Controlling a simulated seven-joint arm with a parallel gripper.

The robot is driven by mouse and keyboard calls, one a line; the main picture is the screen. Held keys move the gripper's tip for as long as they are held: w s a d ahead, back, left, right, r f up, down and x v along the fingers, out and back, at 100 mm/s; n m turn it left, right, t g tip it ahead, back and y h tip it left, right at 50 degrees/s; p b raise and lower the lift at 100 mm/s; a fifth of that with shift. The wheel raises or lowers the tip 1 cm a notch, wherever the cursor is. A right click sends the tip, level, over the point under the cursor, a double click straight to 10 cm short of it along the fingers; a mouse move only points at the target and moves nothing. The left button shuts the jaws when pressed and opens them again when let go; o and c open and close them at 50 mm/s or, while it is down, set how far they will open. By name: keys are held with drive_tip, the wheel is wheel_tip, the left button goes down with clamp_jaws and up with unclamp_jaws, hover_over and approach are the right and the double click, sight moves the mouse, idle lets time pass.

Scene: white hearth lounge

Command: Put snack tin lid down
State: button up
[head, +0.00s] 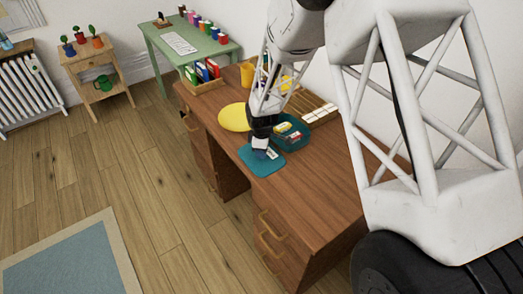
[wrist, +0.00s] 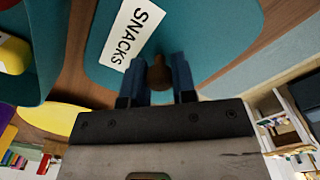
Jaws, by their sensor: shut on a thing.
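The snack tin lid (head: 262,163) is a flat teal plate near the desk's front edge. In the wrist view the lid (wrist: 215,35) carries a white SNACKS label (wrist: 131,33) and a brown knob (wrist: 157,78). My gripper (wrist: 157,72) is shut on the knob, with one dark blue finger on each side. In the head view my gripper (head: 260,148) is above the lid. I cannot tell whether the lid touches the desk. The open teal snack tin (head: 303,146) stands behind the lid, with packets inside; it also shows in the wrist view (wrist: 52,55).
A yellow round mat or plate (head: 233,118) lies left of the tin on the wooden desk (head: 310,190). Bookended files (head: 203,75) and a yellow cup (head: 247,74) stand further back. The desk top right of the lid is clear.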

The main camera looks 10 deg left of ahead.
drive_tip(key=o, duration=0.9)
wheel_tip(320, 180, up, 12)
drive_tip(key=shift+r, duration=0.1)
idle(0.3)
idle(0.8)
